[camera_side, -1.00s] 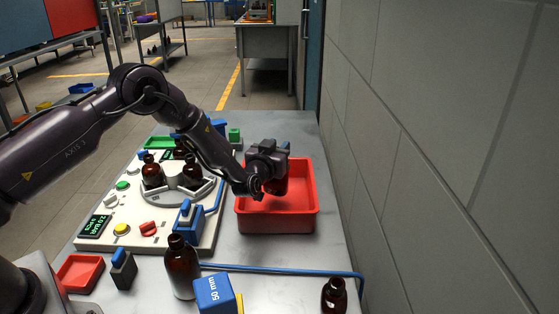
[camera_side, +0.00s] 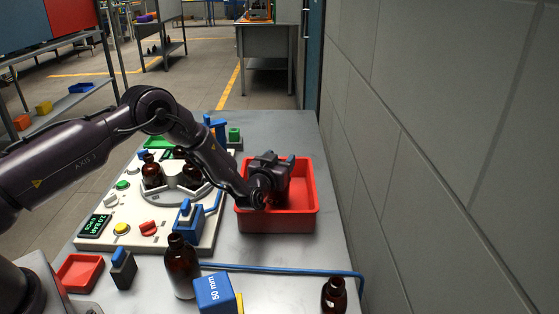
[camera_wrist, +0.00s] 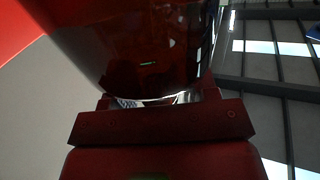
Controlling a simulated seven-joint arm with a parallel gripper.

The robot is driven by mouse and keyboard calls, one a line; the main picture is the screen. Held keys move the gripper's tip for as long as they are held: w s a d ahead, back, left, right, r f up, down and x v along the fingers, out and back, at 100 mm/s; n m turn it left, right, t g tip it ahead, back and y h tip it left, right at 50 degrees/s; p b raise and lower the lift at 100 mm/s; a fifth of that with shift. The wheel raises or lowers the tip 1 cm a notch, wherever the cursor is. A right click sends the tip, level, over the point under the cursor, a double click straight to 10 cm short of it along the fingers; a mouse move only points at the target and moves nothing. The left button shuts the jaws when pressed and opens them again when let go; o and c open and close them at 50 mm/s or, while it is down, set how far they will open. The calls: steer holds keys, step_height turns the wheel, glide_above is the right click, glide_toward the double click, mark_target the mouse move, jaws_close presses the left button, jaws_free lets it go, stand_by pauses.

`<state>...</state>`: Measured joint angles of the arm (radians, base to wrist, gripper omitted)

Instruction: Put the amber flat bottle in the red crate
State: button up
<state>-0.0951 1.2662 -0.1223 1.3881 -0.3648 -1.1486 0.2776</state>
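The red crate (camera_side: 300,222) stands on the table near the right-hand wall. My gripper (camera_side: 283,180) is low inside the crate's opening, toward its left and middle part. In the wrist view a glossy amber bottle (camera_wrist: 150,50) fills the upper middle, right against the dark red-lit gripper parts, and my gripper appears shut on it. In the side view the held bottle is mostly hidden by the gripper and arm. A red surface, probably the crate, shows at the wrist view's upper left (camera_wrist: 14,28). Whether the bottle touches the crate floor is hidden.
Left of the crate is a white fixture board (camera_side: 185,235) with a ring holding several amber bottles. A tall amber bottle (camera_side: 181,268), a blue 50 mm block (camera_side: 214,294) and another bottle (camera_side: 334,297) stand in front. A blue pipe (camera_side: 300,270) runs before the crate.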

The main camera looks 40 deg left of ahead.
steer(key=shift+r, duration=0.15)
steer(key=v, duration=0.3)
step_height(320, 180, up, 7)
steer(key=shift+r, duration=0.15)
steer(key=s+d+r+m+g+h, duration=0.2)
steer(key=s+d+r+h, duration=0.1)
steer(key=s+r, duration=0.4)
steer(key=s+d+r+m+g+h, duration=0.2)
steer(key=s+d+r+h, duration=0.15)
steer(key=r, duration=0.65)
steer(key=s+g, duration=0.7)
steer(key=s, duration=2.2)
steer(key=shift+a+m, duration=0.3)
